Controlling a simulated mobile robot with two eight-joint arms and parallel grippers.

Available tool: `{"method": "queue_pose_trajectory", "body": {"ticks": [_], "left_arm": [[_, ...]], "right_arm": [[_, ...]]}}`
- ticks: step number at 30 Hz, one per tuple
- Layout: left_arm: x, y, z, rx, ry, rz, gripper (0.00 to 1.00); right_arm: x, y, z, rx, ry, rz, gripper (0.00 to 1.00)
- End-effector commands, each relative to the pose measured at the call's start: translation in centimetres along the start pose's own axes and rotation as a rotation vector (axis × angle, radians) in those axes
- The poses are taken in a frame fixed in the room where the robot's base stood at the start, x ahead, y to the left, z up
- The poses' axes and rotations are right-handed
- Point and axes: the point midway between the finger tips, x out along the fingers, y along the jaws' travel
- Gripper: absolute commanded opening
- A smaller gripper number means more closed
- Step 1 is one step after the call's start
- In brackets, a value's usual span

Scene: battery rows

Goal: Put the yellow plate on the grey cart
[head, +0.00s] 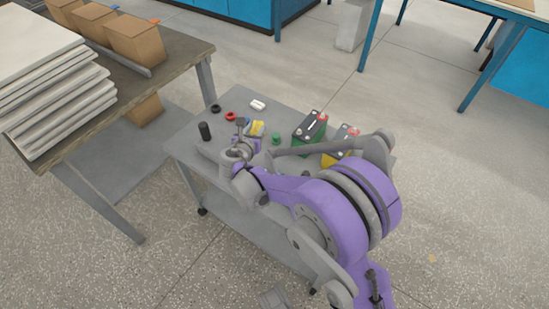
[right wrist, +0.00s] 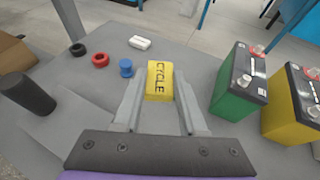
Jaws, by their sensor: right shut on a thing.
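The yellow plate (right wrist: 159,79), marked "CYCLE", sits between the fingers of my right gripper (right wrist: 158,90), which is shut on it. In the head view the plate (head: 257,128) shows as a small yellow patch by my right gripper (head: 249,137), partly hidden by it. Both are over the top of the grey cart (head: 285,111), toward its left half. I cannot tell whether the plate touches the cart top. My left gripper is not in view.
On the cart stand a green battery (head: 310,133), a yellow battery (head: 338,146), a black cylinder (head: 204,131), black (head: 215,108) and red (head: 230,116) rings, and a white piece (head: 257,105). A workbench (head: 180,68) with boxes and stacked boards stands left. My right arm hides the cart's right front.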

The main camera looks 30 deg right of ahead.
Motion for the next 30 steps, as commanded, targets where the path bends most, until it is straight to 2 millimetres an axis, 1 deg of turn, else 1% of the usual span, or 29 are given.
{"method": "queue_pose_trajectory", "body": {"ticks": [1, 4, 9, 17, 22, 24, 30], "left_arm": [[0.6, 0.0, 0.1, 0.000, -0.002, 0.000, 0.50], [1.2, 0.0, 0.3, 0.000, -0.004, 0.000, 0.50], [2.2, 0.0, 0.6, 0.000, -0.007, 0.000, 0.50], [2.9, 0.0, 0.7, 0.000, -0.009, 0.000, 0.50], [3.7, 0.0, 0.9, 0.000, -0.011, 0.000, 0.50], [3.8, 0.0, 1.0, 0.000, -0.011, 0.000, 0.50], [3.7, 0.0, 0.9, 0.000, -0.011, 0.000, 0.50]], "right_arm": [[0.5, -0.1, -0.5, 0.003, -0.001, -0.007, 0.00], [1.2, -0.1, -1.8, 0.006, -0.003, -0.012, 0.00], [2.4, -0.1, -4.7, 0.005, -0.003, -0.011, 0.00], [3.2, -0.1, -6.7, 0.005, -0.003, -0.011, 0.00], [4.2, 0.0, -9.0, 0.005, -0.002, -0.010, 0.00], [4.3, -0.1, -9.4, 0.005, -0.003, -0.010, 0.00], [4.2, -0.1, -9.3, 0.005, -0.003, -0.010, 0.00]]}}
